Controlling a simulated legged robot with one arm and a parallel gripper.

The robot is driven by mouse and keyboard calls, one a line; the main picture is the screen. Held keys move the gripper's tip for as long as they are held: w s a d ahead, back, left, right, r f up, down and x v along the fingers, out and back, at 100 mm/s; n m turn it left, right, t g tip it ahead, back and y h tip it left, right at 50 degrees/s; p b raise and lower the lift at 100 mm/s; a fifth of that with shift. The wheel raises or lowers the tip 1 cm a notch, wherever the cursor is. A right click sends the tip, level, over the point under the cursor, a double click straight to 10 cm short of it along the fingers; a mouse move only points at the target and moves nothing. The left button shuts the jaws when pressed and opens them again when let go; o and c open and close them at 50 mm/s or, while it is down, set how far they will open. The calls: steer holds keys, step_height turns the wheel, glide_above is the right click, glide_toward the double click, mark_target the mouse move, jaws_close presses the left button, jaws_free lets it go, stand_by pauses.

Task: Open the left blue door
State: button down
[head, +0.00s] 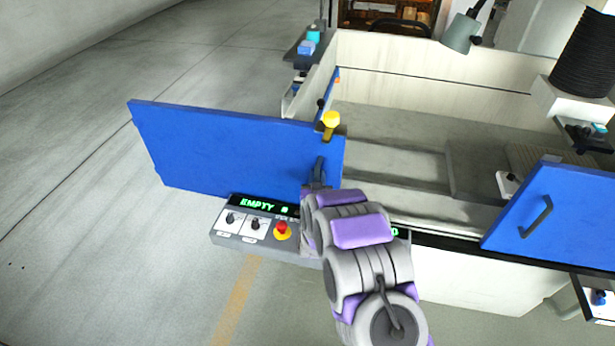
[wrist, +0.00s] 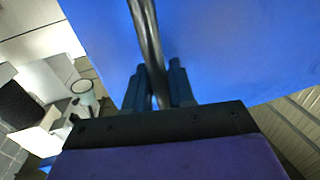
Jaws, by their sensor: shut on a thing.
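The left blue door (head: 220,150) stands at the left of the machine in the head view, slid or swung out past the tank's left side, with the tank's inside showing to its right. It fills much of the wrist view (wrist: 230,50). My gripper (wrist: 160,88) has its two fingers on either side of the dark bar handle (wrist: 148,40) and is shut on it. In the head view my gripper (head: 317,180) is at the door's right part, partly hidden by my arm. The right blue door (head: 560,215) has its own dark handle (head: 536,216).
A control panel (head: 240,222) with knobs, a red button (head: 282,229) and a display lies below the left door. A yellow knob (head: 331,119) stands by the door's top right corner. A grey lamp (head: 461,33) is behind the tank. Open floor lies at left.

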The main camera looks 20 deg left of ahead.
mark_target(308, 167)
steer(key=c, duration=1.1)
jaws_free()
steer(key=shift+w+d+r, duration=0.1)
steer(key=shift+d+r, duration=0.15)
steer(key=shift+d, duration=0.35)
steer(key=shift+c, duration=0.2)
steer(key=shift+o, duration=0.2)
steer(key=a, duration=0.2)
steer(key=a+f, duration=0.1)
steer(key=a, duration=0.1)
steer(key=shift+a, duration=0.2)
steer(key=shift+d+r, duration=0.25)
steer(key=shift+d, duration=0.65)
steer(key=shift+d+r, duration=0.25)
steer(key=shift+d, duration=0.65)
steer(key=shift+a+f, duration=0.2)
steer(key=shift+a, duration=0.55)
steer(key=shift+a+f, duration=0.15)
steer(key=shift+a, duration=0.55)
steer(key=p+v, duration=0.1)
steer(key=v, duration=1.6)
steer(key=shift+s, duration=0.25)
steer(key=shift+a+f, duration=0.1)
steer(key=shift+a, duration=0.05)
